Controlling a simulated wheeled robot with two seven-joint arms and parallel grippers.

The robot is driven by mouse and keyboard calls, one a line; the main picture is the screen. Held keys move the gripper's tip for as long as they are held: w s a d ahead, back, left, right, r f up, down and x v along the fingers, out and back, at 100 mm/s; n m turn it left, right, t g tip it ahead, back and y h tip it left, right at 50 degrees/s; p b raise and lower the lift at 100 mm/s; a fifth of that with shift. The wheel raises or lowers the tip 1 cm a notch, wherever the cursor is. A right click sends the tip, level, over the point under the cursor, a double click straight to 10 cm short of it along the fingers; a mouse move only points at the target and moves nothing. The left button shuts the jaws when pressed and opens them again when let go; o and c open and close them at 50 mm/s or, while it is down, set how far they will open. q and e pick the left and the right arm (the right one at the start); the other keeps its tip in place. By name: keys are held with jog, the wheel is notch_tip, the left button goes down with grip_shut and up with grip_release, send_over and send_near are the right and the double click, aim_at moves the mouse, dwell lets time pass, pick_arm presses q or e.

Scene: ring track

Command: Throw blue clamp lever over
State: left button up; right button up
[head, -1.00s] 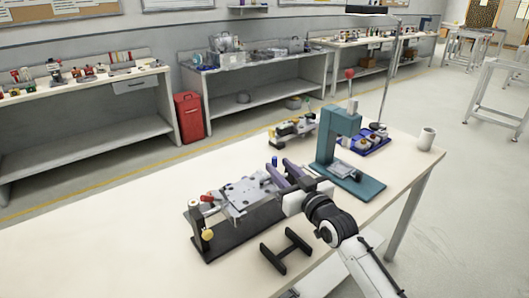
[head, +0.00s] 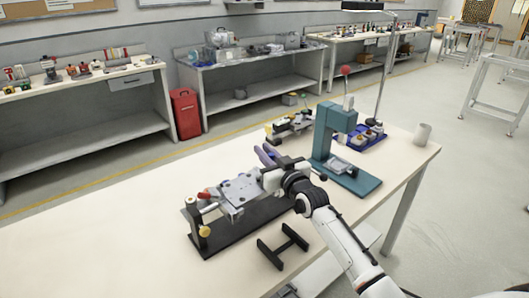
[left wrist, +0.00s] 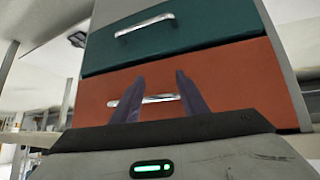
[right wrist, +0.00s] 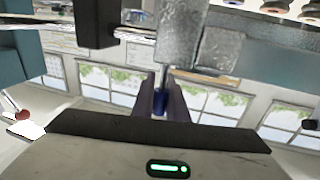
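The clamp fixture, a silver plate (head: 238,190) on a dark base (head: 232,228), stands on the near table. Its blue clamp lever (right wrist: 160,103) shows in the right wrist view between my right fingers, below a silver metal block; in the head view my gripper hides it. My right gripper (head: 266,154) is at the fixture's right end, and its fingers (right wrist: 161,92) are close together with the blue lever filling the gap. My left gripper (left wrist: 160,88) is empty, its fingers apart, facing a cabinet with teal and orange drawers.
A teal press (head: 335,140) stands just right of my right gripper. Behind it are a blue tray (head: 366,142) and a white cup (head: 422,134). The table's left part is clear.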

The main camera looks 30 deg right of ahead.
aim_at(272, 154)
grip_shut()
jog(key=shift+d, duration=0.1)
jog(key=shift+w+d+f+m+g+y, duration=0.1)
jog(key=shift+d+f+m+g+y, duration=0.3)
jog(key=shift+m, duration=1.25)
jog(key=shift+s+d+f+m+g+y, duration=0.15)
jog(key=shift+d+f+m, duration=0.45)
jog(key=shift+m, duration=1.1)
jog(key=shift+w+d+f+m+g+y, duration=0.2)
jog(key=shift+d+f+m, duration=0.3)
jog(key=shift+m, duration=1.15)
jog(key=o, duration=0.7)
grip_release()
jog(key=shift+r, duration=0.1)
